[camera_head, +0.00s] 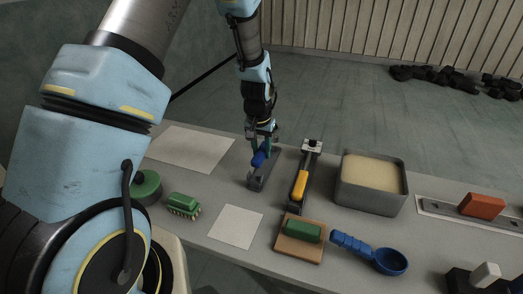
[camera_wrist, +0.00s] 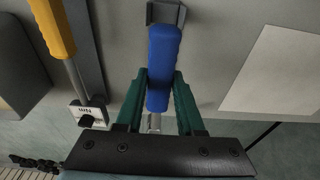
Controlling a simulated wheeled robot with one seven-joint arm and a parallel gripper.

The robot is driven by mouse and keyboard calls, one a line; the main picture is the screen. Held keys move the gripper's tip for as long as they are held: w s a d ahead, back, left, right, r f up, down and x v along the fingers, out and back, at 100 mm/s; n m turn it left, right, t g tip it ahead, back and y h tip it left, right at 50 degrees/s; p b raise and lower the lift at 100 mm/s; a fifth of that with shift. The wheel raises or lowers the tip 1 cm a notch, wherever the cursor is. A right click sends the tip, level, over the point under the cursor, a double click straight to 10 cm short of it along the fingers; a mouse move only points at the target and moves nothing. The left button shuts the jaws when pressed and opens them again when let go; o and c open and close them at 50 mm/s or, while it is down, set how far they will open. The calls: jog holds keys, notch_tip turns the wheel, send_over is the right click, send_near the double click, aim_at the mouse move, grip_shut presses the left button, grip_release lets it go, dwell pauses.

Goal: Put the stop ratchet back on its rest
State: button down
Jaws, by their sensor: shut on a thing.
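The tool with the blue handle (camera_head: 258,159), which I take for the stop ratchet, is gripped in my gripper (camera_head: 264,146). In the wrist view the blue handle (camera_wrist: 165,55) lies between the two green fingers of my gripper (camera_wrist: 159,78), with a short metal part showing behind it. A dark grey rest (camera_head: 256,184) is on the table just below the tool. Its upright bracket (camera_wrist: 167,13) shows at the handle's far end in the wrist view. I cannot tell whether the handle touches the rest. The tool's head is mostly hidden by my gripper.
Right of the rest lies a yellow-handled tool (camera_head: 299,185) on a dark holder. Further right are a grey bin (camera_head: 370,203) and a blue scoop (camera_head: 391,262). A green brush (camera_head: 184,205) is at left. Pale sheets (camera_head: 236,226) lie flat on the table.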

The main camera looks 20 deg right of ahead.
dwell(0.8)
jog(key=shift+f+b, duration=1.4)
jog(key=shift+f, duration=0.55)
jog(key=shift+c, duration=2.2)
grip_release()
jog(key=shift+r, duration=0.15)
jog(key=shift+r+p, duration=2.4)
jog(key=shift+r, duration=1)
notch_tip(320, 180, up, 11)
jog(key=s+a+b, duration=0.1)
jog(key=b, duration=0.2)
jog(key=shift+f, duration=0.2)
jog(key=shift+s, duration=0.1)
